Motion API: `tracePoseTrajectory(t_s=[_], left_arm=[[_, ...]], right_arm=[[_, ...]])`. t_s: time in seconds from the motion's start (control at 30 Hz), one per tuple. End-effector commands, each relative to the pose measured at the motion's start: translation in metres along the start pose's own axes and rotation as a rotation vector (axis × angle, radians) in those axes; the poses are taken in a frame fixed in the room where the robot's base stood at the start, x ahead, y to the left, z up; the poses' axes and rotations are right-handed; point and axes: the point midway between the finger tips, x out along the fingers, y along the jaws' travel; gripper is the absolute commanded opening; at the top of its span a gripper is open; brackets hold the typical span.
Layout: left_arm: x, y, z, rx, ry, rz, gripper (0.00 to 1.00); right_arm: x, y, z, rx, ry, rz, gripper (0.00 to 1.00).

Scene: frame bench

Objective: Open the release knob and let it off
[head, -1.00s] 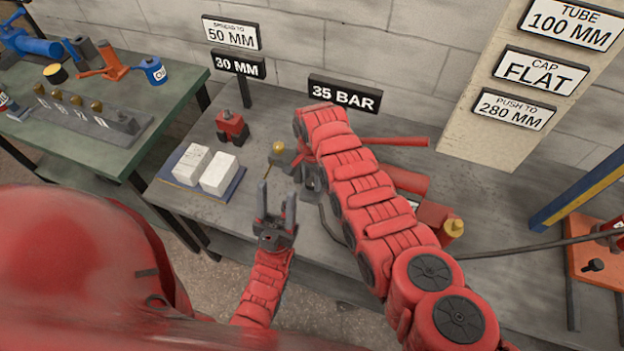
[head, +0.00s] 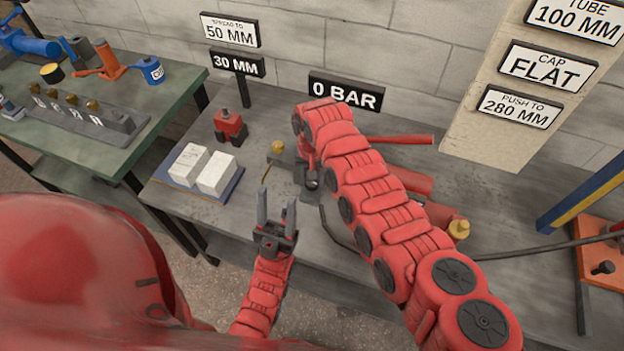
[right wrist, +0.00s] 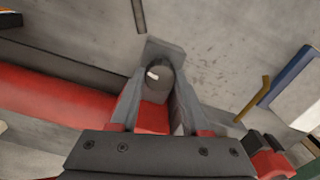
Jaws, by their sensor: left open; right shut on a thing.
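The release knob (right wrist: 157,76) is a dark grey rounded piece between the fingers of my right gripper (right wrist: 154,88) in the right wrist view. That gripper is shut on it, beside the red cylinder (right wrist: 60,92) of the pump. The red pump (head: 405,180) shows behind that arm. The sign (head: 345,92) on the bench reads 0 BAR. My left gripper (head: 276,210) is open and empty above the bench's front edge, apart from everything.
A red spreader-like tool (head: 230,127) and two white blocks (head: 203,170) on a blue plate stand left on the bench. A brass-topped piece (head: 278,148) is near my right arm. A hose (head: 530,244) runs right to an orange-based frame (head: 598,265).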

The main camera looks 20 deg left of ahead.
Motion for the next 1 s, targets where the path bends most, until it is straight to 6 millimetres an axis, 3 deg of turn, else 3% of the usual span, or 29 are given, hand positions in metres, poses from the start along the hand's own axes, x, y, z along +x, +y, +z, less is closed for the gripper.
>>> tracePoseTrajectory(t_s=[0.57,0.6,0.7,0.77,1.0], left_arm=[[-0.0017,0.0001,0.0003,0.0,0.0,0.0,0.5],[-0.0016,0.0001,0.0002,0.0,0.0,0.0,0.5],[-0.0016,0.0001,0.0003,0.0,0.0,0.0,0.5],[-0.0017,0.0001,0.0003,0.0,0.0,0.0,0.5],[-0.0016,0.0001,0.0003,0.0,0.0,0.0,0.5]], right_arm=[[-0.0004,0.0002,-0.0007,-0.035,0.002,0.0,0.0],[-0.0004,0.0003,-0.0007,-0.035,0.002,0.0,0.48],[-0.0004,0.0002,-0.0006,-0.035,0.002,0.0,0.66],[-0.0003,0.0002,-0.0005,-0.035,0.001,0.0,0.76],[-0.0002,0.0,-0.0002,-0.035,0.001,0.0,0.76]])
